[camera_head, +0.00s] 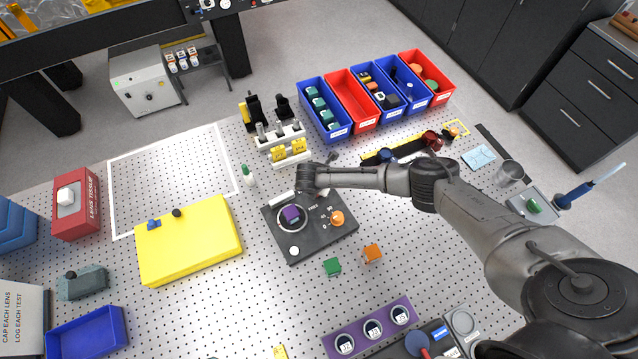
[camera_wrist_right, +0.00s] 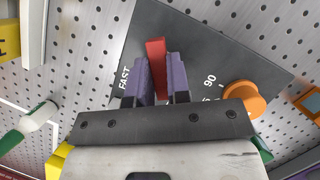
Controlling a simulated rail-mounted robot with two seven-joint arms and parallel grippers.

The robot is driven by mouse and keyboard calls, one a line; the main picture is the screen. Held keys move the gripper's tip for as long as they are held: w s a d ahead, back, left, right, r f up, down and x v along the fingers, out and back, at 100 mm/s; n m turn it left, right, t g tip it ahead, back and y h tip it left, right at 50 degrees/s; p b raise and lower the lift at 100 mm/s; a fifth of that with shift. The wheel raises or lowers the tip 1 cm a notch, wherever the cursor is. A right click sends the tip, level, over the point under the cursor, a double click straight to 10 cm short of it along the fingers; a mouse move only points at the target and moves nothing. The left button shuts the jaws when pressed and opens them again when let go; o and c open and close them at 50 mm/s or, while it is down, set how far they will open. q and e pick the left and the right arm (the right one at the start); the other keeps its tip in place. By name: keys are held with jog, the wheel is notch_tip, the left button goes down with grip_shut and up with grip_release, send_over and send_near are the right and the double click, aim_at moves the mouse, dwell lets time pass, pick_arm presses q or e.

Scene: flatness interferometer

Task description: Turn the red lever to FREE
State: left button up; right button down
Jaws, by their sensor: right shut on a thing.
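The red lever (camera_wrist_right: 155,65) stands up from the dark control plate (camera_head: 322,241) in the right wrist view. My right gripper (camera_wrist_right: 159,78) has its two purple fingers on either side of the lever and is shut on it. The lever's top shows between and beyond the fingertips; its lower part is hidden. The word FAST (camera_wrist_right: 123,77) is printed on the plate just left of the fingers. In the head view my right arm reaches over the plate from the right, and I cannot make out the lever. My left gripper is not in view.
On the same plate are an orange knob (camera_head: 337,217) with a 90 mark beside it and a white button (camera_head: 294,251). Green (camera_head: 333,267) and orange (camera_head: 372,253) blocks lie in front. A small green-and-white bottle (camera_head: 247,174) and a yellow box (camera_head: 190,241) stand left.

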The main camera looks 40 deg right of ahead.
jog(key=shift+r+n, duration=0.1)
jog(key=shift+n, duration=0.7)
jog(key=shift+t+y+p, duration=0.3)
jog(key=c, duration=1.2)
grip_release()
jog(key=shift+o, duration=0.6)
jog(key=v, duration=1.3)
jog(key=shift+a+r, duration=0.25)
jog(key=shift+s, duration=0.1)
